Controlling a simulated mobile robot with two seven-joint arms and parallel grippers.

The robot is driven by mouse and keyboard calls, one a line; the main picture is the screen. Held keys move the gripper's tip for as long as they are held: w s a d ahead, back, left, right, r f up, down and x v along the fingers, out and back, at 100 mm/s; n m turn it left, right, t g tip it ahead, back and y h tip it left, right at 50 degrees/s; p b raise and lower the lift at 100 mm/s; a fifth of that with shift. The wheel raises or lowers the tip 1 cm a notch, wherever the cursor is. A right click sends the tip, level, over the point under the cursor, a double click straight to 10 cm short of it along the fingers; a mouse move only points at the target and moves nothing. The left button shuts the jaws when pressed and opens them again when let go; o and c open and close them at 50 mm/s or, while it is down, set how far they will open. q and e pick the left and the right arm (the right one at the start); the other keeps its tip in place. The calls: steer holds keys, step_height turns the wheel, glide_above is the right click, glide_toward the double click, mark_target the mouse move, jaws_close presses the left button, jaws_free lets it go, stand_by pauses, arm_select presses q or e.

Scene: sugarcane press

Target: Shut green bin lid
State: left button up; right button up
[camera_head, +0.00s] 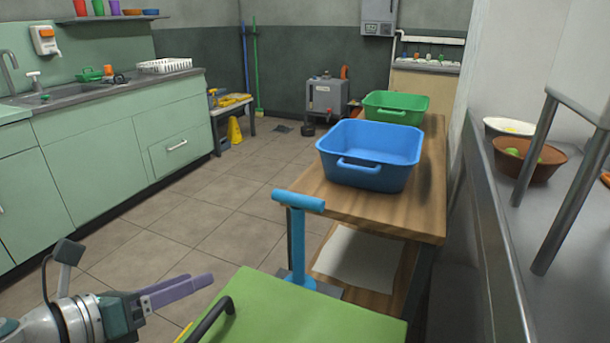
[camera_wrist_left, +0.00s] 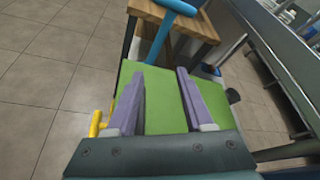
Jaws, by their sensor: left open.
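The green bin lid (camera_head: 310,312) is a flat, bright green panel at the bottom middle of the head view, partly cut off by the frame edge. A black curved handle (camera_head: 212,318) is at its left side. I cannot tell whether the lid lies fully shut; the bin body is mostly hidden. My left gripper (camera_head: 202,280) is open and empty, to the left of the lid with its purple fingers pointing towards it. In the left wrist view the green lid (camera_wrist_left: 165,95) shows between and beyond the fingers. My right gripper is not in view.
A blue T-shaped handle (camera_head: 298,205) stands upright just behind the lid. A wooden table (camera_head: 395,220) beyond holds a blue tub (camera_head: 368,150) and a green tub (camera_head: 397,106). A steel counter (camera_head: 490,240) runs along the right. The tiled floor (camera_head: 190,225) at left is clear.

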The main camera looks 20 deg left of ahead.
arm_select(q)
step_height(320, 180, up, 8)
steer(key=s+a+p, duration=0.1)
steer(key=s+p, duration=0.1)
steer(key=p, duration=0.2)
steer(key=shift+r+p, duration=0.15)
steer(key=shift+p, duration=0.2)
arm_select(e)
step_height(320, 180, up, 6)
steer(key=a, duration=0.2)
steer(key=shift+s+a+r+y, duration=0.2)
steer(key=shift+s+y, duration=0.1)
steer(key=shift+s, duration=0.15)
arm_select(q)
steer(key=shift+d, duration=0.1)
